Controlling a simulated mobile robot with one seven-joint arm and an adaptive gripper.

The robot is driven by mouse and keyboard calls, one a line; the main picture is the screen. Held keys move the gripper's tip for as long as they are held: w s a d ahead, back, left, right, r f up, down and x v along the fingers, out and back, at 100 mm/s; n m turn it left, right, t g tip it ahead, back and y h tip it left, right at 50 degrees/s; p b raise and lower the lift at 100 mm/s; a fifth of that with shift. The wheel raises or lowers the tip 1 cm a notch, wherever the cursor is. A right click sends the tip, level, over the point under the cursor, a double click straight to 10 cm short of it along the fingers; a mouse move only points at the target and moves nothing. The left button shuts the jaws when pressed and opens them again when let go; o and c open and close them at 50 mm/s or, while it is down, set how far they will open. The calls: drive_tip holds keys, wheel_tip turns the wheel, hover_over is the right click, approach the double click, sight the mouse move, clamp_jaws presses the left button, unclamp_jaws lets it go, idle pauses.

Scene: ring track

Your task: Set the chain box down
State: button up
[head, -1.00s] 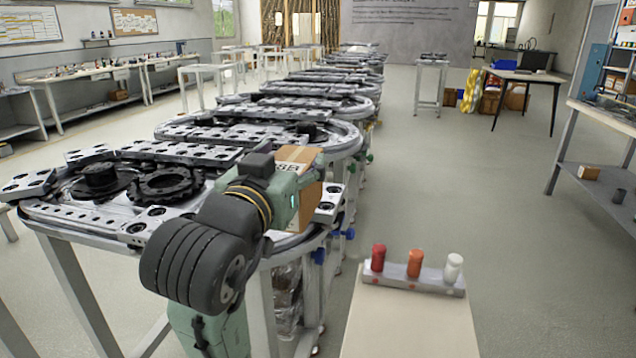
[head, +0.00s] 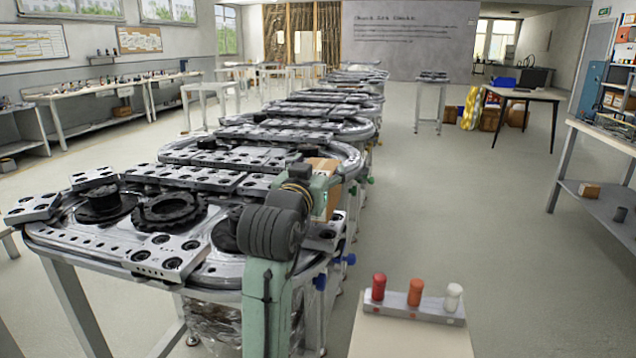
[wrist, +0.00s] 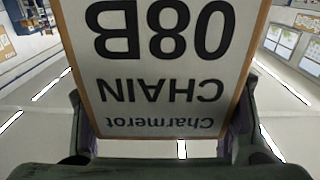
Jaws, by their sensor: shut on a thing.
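The chain box (wrist: 160,60) is a brown cardboard box with a white label reading "08B CHAIN Charmerot", upside down in the wrist view. My gripper (wrist: 160,125) is shut on it, with one finger at each side. In the head view a brown part of the box (head: 333,203) shows beyond my green and black arm, over or at the near right end of the ring track (head: 190,272). My arm hides most of the box and my fingertips there. I cannot tell whether the box's underside touches anything.
Metal blocks with black holes (head: 165,256) and black gears (head: 170,211) crowd the near track. A metal block (head: 325,235) lies close by the box. The grey floor (head: 450,190) to the right is open.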

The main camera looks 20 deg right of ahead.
drive_tip(key=shift+s+f, duration=0.15)
drive_tip(key=shift+f, duration=1.3)
drive_tip(key=shift+f, duration=0.15)
drive_tip(key=o, duration=2)
drive_tip(key=shift+f, duration=0.1)
drive_tip(key=b+v, duration=0.1)
drive_tip(key=v, duration=1.1)
drive_tip(key=shift+a+b, duration=0.1)
drive_tip(key=shift+b, duration=0.25)
